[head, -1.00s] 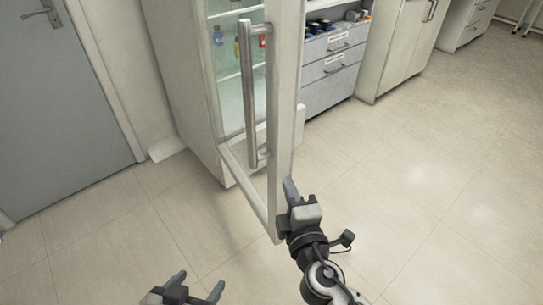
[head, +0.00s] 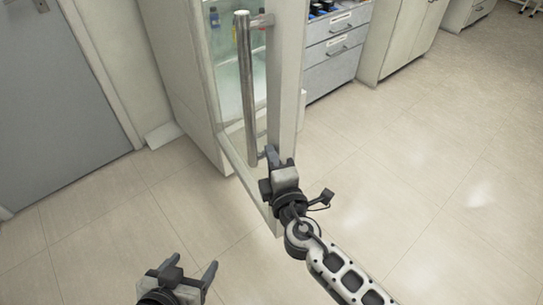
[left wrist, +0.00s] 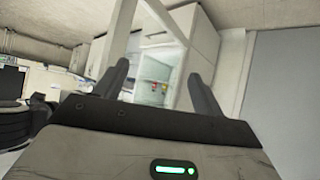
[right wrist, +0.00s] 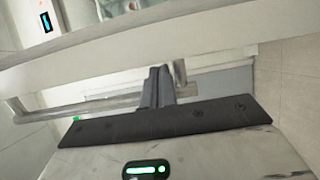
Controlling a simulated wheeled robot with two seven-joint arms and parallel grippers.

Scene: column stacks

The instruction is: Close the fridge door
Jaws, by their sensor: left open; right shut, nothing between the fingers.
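The fridge door (head: 286,95) stands open, with a pale frame, a glass pane and a long metal handle (head: 245,90). The fridge body (head: 180,75) is behind it to the left. My right gripper (head: 281,163) is shut and empty at the door's outer frame, close beside the lower handle end; contact is unclear. In the right wrist view its fingers (right wrist: 158,88) point at the door frame (right wrist: 130,48), with the handle (right wrist: 70,112) to the left. My left gripper (head: 192,267) is open and empty, low and apart from the door. The left wrist view shows the fridge interior (left wrist: 155,82).
A grey drawer unit (head: 332,60) and pale cabinets (head: 395,40) stand behind and right of the door. A grey room door (head: 60,110) is at the left. The tiled floor (head: 420,170) is clear at the right and front.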

